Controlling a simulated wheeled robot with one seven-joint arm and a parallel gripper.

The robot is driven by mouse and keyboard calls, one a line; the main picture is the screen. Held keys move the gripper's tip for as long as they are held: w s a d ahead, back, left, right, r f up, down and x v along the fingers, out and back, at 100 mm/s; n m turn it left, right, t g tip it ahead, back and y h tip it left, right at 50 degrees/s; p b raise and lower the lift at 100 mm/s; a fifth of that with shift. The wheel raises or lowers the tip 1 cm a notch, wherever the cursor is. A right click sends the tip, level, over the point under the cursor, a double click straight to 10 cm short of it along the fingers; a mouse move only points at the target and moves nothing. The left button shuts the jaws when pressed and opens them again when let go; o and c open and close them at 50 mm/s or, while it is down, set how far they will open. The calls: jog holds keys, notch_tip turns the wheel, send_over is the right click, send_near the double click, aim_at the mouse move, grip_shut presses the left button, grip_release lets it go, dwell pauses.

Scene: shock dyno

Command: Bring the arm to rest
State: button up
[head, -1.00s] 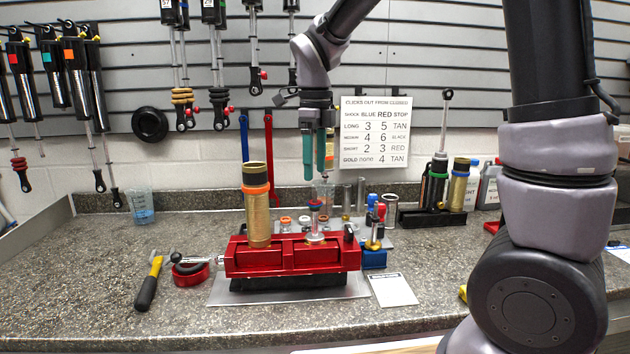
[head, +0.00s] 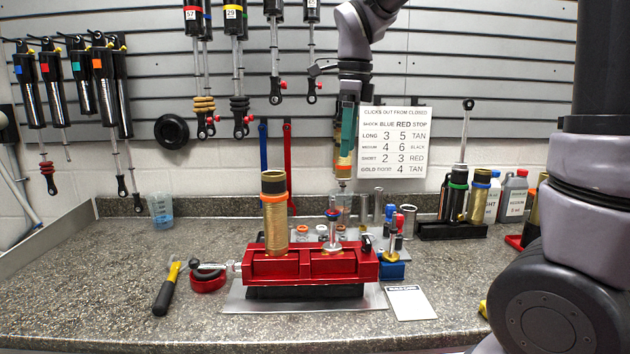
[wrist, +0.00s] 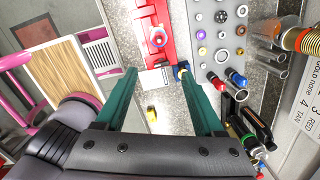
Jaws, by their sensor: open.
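My gripper (head: 348,135) hangs high in front of the wall, left of the settings card, with its teal fingers pointing down. In the wrist view its two teal fingers (wrist: 159,75) are spread wide with nothing between them. They are well above the bench, over the front area near the red vise. My upper arm links rise out of the top of the head view.
Shocks (head: 239,60) hang on the slatted wall. The bench's left front is clear.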

jog(key=s+d+r+n+t+y, duration=0.1)
jog(key=s+d+n+t, duration=0.5)
jog(key=s+d+n, duration=0.6)
jog(key=d+r+n, duration=0.1)
jog(key=d+n, duration=0.2)
jog(key=n, duration=0.2)
jog(key=shift+n+t, duration=0.3)
jog(key=shift+t, duration=0.1)
